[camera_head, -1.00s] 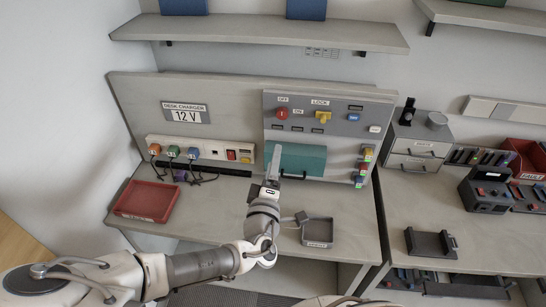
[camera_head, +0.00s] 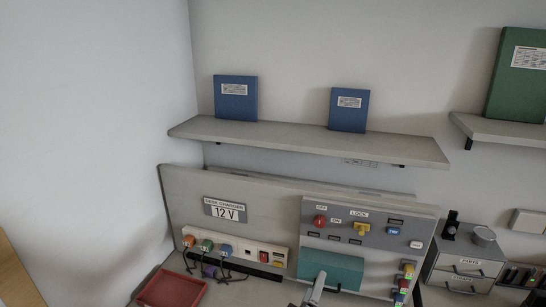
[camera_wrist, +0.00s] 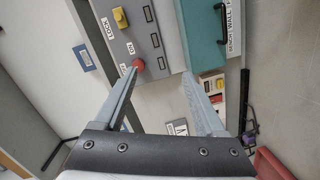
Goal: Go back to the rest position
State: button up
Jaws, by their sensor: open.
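My gripper (camera_wrist: 162,74) is open and empty in the wrist view, its two grey fingers spread wide. It points at the wall panel, with the red knob (camera_wrist: 138,64) beyond the left fingertip and the teal cover (camera_wrist: 203,35) beyond the right one. In the head view only a grey tip of my gripper (camera_head: 317,287) shows at the bottom edge, in front of the teal cover (camera_head: 345,268). The rest of my arm is out of that view. Whether the fingers touch the panel cannot be told.
The grey control panel (camera_head: 385,222) carries a red knob, a yellow lock switch and buttons. A charger strip (camera_head: 266,247) with plugged cables is left of it. A red tray (camera_head: 171,289) lies on the desk. A shelf (camera_head: 300,136) with blue binders hangs above. Drawers (camera_head: 463,266) stand right.

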jog(key=s+a+f+m+g+y, duration=0.3)
jog(key=s+f+m+g, duration=0.1)
jog(key=f+m+g, duration=0.35)
jog(key=s+a+r+m+g+y, duration=0.1)
jog(key=s+r+y, duration=0.15)
jog(key=r, duration=0.65)
jog(key=s+r+g+y, duration=0.2)
jog(key=r+y, duration=0.2)
jog(key=r, duration=0.5)
jog(key=s+d+r+h+b, duration=0.1)
jog(key=s+d+r+h, duration=0.2)
jog(key=s+d+r, duration=0.4)
notch_tip(320, 180, up, 3)
jog(key=s+m+t, duration=0.1)
jog(key=s, duration=0.2)
jog(key=shift+d+f, duration=0.2)
jog(key=shift+d, duration=0.1)
